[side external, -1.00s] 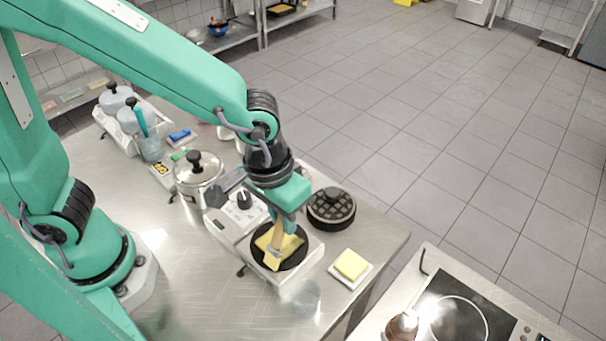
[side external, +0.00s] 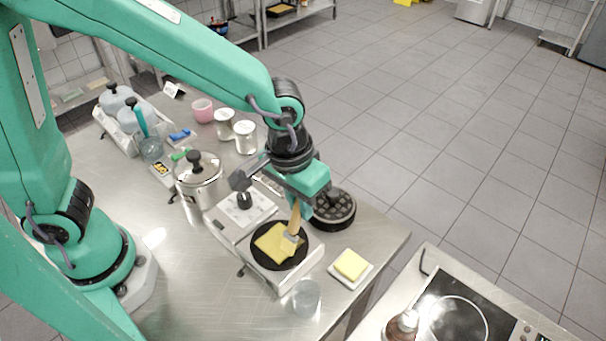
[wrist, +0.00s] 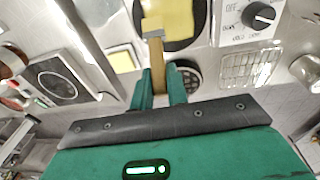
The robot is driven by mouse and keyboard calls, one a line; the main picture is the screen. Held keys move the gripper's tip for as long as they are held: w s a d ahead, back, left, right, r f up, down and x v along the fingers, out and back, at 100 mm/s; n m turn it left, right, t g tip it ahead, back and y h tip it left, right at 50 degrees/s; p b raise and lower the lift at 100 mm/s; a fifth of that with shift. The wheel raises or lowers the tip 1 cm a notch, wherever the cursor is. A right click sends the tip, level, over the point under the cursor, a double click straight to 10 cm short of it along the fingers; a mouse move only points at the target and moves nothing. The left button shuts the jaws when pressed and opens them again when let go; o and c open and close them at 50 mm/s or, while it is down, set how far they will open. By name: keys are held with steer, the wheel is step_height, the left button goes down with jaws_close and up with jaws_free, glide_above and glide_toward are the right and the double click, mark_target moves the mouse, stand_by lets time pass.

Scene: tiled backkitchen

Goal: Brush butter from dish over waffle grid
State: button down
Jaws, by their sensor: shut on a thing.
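My gripper (side external: 297,204) is shut on the handle of a brush (side external: 295,222) with a tan handle and grey ferrule. The brush (wrist: 157,58) also shows between my fingers in the wrist view. Its head is over the right part of a round black waffle grid (side external: 269,266) in a pale waffle maker. A yellow patch (side external: 268,241) covers much of the grid. I cannot tell whether the bristles touch it. A yellow butter block (side external: 351,262) sits on a small white dish (side external: 362,278) right of the waffle maker; the butter (wrist: 122,60) is in the wrist view too.
A clear glass (side external: 306,298) stands in front of the waffle maker. A steel pot (side external: 199,178) stands left. A hob (side external: 456,312) is at lower right.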

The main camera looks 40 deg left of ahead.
steer(key=w, duration=0.4)
steer(key=shift+r, duration=0.1)
stand_by(0.3)
step_height(320, 180, up, 6)
stand_by(1.1)
steer(key=shift+r, duration=1.5)
steer(key=shift+s+f, duration=0.1)
steer(key=shift+s+d+f, duration=0.15)
steer(key=shift+f, duration=0.65)
